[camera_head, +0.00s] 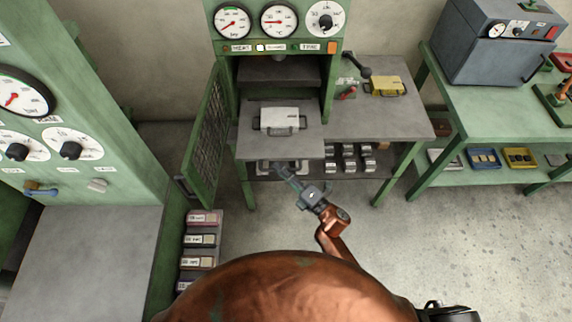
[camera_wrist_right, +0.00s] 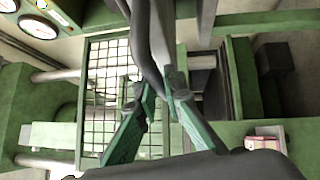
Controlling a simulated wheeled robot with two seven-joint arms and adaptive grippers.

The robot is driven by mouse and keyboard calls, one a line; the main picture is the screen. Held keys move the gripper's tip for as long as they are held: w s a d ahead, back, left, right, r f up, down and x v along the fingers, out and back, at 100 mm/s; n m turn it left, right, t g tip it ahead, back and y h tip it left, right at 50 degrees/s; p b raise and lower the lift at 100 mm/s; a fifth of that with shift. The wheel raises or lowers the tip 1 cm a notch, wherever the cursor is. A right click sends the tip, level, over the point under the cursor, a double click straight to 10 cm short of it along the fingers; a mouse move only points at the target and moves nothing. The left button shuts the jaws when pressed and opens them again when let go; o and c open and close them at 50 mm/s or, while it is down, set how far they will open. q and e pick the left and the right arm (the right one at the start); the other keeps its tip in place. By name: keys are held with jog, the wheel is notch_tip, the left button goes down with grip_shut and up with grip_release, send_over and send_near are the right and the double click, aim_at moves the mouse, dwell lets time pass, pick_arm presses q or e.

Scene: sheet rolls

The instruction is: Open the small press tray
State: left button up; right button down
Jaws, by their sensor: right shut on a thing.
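The small green press (camera_head: 275,88) stands against the back wall with its mesh door (camera_head: 207,125) swung open to the left. Its grey tray (camera_head: 255,145) lies in front of the press opening and carries a pale mould block with a handle (camera_head: 280,120). My right gripper (camera_head: 284,170) is at the tray's front edge, at the pale handle below it (camera_head: 265,168). In the right wrist view my right gripper's green-padded fingers (camera_wrist_right: 161,88) are closed around a dark grey bar (camera_wrist_right: 150,40). The exact contact is partly hidden. My left gripper is not in view.
A larger green press (camera_head: 90,90) with gauges fills the left. A stack of labelled boxes (camera_head: 200,240) stands below the mesh door. A yellow block (camera_head: 385,86) lies on the bench to the right. The floor (camera_head: 430,240) at the right is clear.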

jog(key=c, duration=2)
grip_release()
jog(key=shift+d, duration=0.1)
jog(key=v, duration=1.2)
jog(key=shift+w, duration=0.1)
